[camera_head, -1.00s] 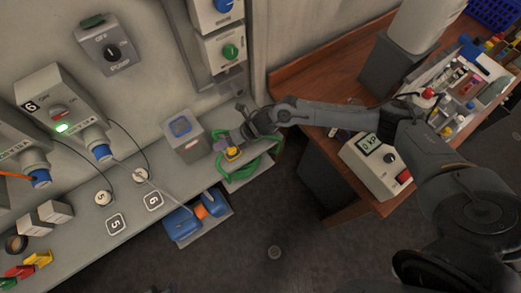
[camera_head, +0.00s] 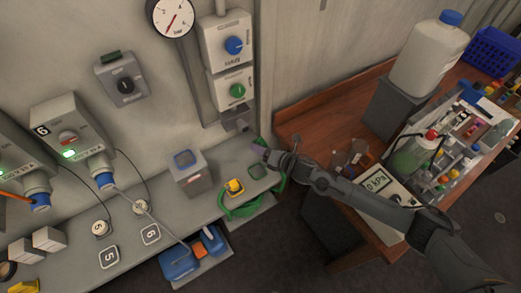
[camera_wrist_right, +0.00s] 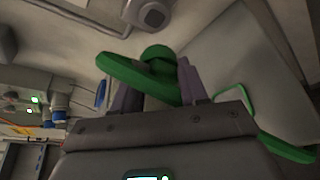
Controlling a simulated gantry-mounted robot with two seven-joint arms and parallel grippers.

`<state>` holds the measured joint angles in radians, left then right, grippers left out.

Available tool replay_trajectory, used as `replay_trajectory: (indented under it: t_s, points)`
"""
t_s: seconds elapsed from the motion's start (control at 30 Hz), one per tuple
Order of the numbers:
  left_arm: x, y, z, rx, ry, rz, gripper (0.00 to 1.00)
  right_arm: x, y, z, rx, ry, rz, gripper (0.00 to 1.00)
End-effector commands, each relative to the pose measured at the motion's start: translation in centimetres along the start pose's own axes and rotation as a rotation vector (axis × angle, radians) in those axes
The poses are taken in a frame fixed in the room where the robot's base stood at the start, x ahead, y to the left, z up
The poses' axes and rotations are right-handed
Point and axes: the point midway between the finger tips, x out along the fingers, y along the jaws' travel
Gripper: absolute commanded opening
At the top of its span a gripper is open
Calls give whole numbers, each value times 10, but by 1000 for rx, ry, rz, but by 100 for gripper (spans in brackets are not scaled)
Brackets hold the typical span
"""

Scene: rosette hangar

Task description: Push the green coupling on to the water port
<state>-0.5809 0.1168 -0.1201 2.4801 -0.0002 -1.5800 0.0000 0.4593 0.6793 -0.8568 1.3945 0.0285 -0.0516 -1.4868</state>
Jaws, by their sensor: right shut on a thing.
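My right gripper (camera_head: 262,152) is shut on the green coupling (camera_wrist_right: 156,54) at the end of the green hose (camera_head: 281,180). In the right wrist view the coupling's round end shows between the two fingers (camera_wrist_right: 160,85), with a length of green hose beside it. A grey round fitting (camera_wrist_right: 149,13), which looks like the water port, is at the top of that view, apart from the coupling. The coupling is hard to make out in the head view. My left gripper is not in view.
A yellow object (camera_head: 234,186) and a grey box (camera_head: 187,172) stand on the ledge left of the gripper. Blue-and-orange items (camera_head: 196,252) lie in front. A wooden bench (camera_head: 300,121) with a meter (camera_head: 378,185) and large jug (camera_head: 432,55) is at right.

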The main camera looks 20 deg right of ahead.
Motion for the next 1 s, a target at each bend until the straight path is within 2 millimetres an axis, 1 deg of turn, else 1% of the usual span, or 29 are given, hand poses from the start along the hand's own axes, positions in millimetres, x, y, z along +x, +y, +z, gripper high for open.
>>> replay_trajectory:
  t_s: [0.27, 0.7, 1.0]
  points:
    - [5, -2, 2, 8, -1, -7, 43, 6, 0, 2, 0, -2, 2, 16]
    - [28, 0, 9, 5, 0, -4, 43, 37, -2, 14, 0, -2, 1, 16]
    - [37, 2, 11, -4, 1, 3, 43, 51, 0, 21, 0, -1, 2, 16]
